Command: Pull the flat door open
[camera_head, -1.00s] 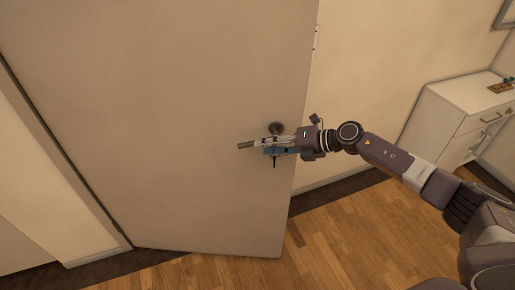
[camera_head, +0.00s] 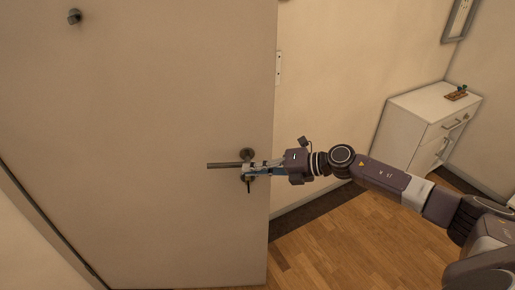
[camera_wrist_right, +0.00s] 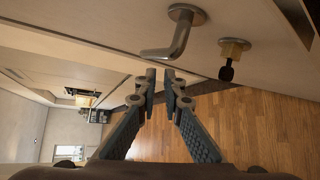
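The flat beige door (camera_head: 130,120) fills the left and middle of the head view. Its lever handle (camera_head: 222,165) is near the right edge and points left. The bent metal lever also shows in the right wrist view (camera_wrist_right: 180,40). My right gripper (camera_head: 246,171) is at the lever, in front of the door. In the wrist view its two fingertips (camera_wrist_right: 160,76) are close to the lever's bend, with a narrow gap between them and nothing visible in it. Whether they touch the lever is unclear. My left gripper is not in view.
A dark-tipped brass fitting (camera_wrist_right: 231,58) sits beside the handle. A small knob (camera_head: 75,17) is high on the door. A white drawer cabinet (camera_head: 420,120) stands at the right wall. Wooden floor (camera_head: 335,240) is clear right of the door.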

